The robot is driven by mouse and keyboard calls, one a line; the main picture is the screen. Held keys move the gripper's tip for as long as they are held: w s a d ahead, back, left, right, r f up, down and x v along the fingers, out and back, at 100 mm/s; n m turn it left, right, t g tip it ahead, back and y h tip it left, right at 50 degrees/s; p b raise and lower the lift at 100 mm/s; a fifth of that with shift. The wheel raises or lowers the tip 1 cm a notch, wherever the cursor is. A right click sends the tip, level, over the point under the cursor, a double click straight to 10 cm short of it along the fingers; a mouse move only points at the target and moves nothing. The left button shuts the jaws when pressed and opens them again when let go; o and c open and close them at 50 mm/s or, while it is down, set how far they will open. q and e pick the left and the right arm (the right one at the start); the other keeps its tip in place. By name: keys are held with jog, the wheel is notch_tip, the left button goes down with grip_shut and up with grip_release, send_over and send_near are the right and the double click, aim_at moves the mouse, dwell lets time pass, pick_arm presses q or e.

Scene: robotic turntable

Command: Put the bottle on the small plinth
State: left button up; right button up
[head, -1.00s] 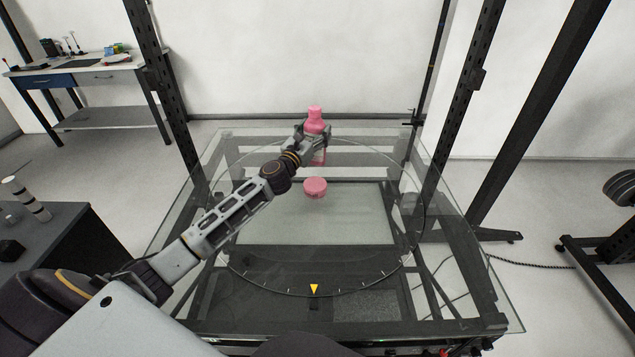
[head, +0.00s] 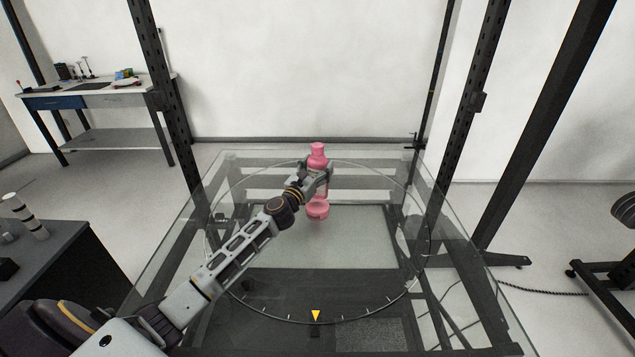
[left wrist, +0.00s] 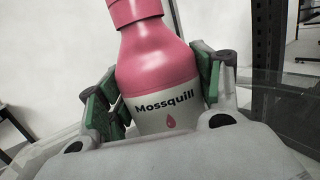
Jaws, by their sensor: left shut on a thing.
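The pink bottle (head: 317,158) with a white label stands upright in my left gripper (head: 317,178). In the left wrist view, the green-padded fingers are shut on both sides of the bottle (left wrist: 158,72) around its label, marked "Mossquill". The small plinth (head: 317,211) is a low, round pink disc on the glass turntable. The bottle's lower end appears right over the plinth or just behind it. The gripper partly hides the bottle's lower part, and I cannot tell whether bottle and plinth touch. My right gripper is not in view.
The glass turntable (head: 375,240) is otherwise clear, with a yellow triangle marker (head: 316,315) at its near edge. Dark upright posts (head: 462,130) flank it. A workbench (head: 95,100) stands at the back left, and a dark cabinet (head: 60,260) at the left.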

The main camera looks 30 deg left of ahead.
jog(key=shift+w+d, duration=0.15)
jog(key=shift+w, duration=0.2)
pick_arm(q)
jog(key=shift+f, duration=0.15)
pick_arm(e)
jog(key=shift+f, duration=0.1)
pick_arm(q)
notch_tip(320, 180, down, 2)
jog(key=shift+f+b, duration=0.1)
jog(key=shift+b, duration=0.45)
jog(key=shift+f+b, duration=0.3)
jog(key=shift+f, duration=0.55)
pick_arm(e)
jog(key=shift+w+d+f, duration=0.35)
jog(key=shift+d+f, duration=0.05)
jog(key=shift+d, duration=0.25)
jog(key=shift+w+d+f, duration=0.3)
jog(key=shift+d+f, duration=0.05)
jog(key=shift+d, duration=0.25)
